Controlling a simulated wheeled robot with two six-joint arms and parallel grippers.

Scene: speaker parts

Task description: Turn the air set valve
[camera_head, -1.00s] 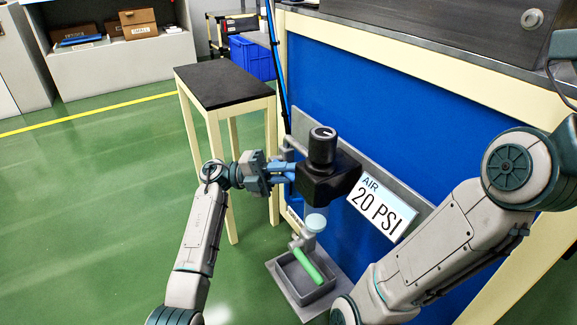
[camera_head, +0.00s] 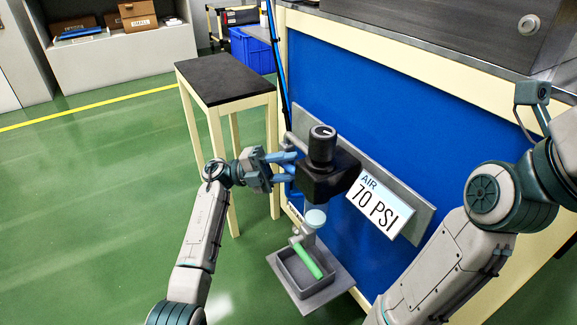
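The air set valve has a black knob (camera_head: 322,143) on top of a square black body (camera_head: 327,182), with a clear bowl and a green handle (camera_head: 307,262) below. A sign (camera_head: 378,206) beside it reads "AIR 70 PSI". My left gripper (camera_head: 293,167) is at the left of the black body, just below knob height. Its two blue fingers are apart, with nothing seen between them. I cannot tell whether the fingertips touch the body.
The valve is mounted on a blue panel (camera_head: 400,110) under a workbench. A grey tray (camera_head: 335,289) sits under the green handle. A small black-topped table (camera_head: 222,82) stands behind my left gripper. A blue bin (camera_head: 252,52) is behind it. Green floor to the left is free.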

